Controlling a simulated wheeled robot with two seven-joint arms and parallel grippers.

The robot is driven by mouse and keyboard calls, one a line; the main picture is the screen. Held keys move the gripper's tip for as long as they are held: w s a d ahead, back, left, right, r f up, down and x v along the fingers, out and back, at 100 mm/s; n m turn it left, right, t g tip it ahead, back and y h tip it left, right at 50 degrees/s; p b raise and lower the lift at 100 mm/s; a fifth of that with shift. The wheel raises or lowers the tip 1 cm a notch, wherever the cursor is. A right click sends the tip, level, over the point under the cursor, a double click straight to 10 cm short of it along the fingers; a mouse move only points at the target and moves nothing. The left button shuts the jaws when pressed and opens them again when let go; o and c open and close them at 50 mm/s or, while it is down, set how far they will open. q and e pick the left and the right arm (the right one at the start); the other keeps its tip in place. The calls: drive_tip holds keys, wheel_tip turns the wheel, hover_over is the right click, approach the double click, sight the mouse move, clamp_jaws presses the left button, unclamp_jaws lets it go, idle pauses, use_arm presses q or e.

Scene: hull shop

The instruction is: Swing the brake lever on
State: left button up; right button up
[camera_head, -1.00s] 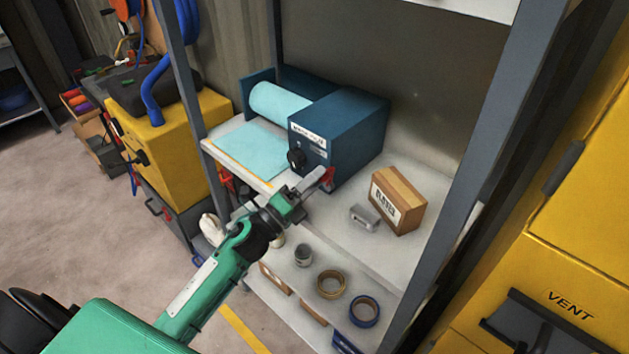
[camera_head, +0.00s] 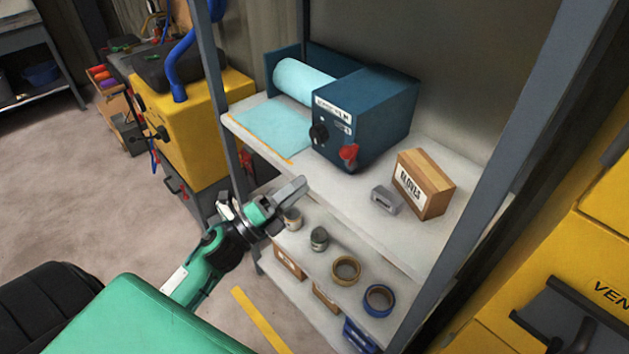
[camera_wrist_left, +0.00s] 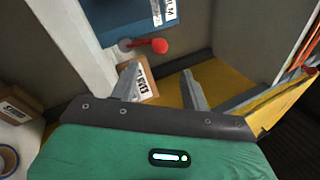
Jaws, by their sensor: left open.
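The brake lever (camera_head: 349,153) is red and sits on the front face of a dark blue box machine (camera_head: 383,112) on the upper shelf. In the left wrist view the red lever (camera_wrist_left: 158,46) shows ahead of the fingers, its knob pointing right from a grey pivot. My left gripper (camera_head: 295,190) is in front of the shelf edge, below and left of the lever and apart from it. In the left wrist view its two fingers (camera_wrist_left: 164,88) stand apart with nothing between them. A black knob (camera_head: 319,133) sits left of the lever. My right gripper does not show.
A cardboard box (camera_head: 423,185) and a small grey metal block (camera_head: 384,199) stand on the upper shelf (camera_head: 330,188), right of the machine. Tape rolls (camera_head: 346,270) lie on the lower shelf. A grey upright post (camera_head: 490,150) bounds the right side. A yellow cabinet (camera_head: 560,290) stands beyond it.

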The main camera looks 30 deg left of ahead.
use_arm(q)
drive_tip(key=v, duration=0.3)
drive_tip(key=shift+b, duration=0.35)
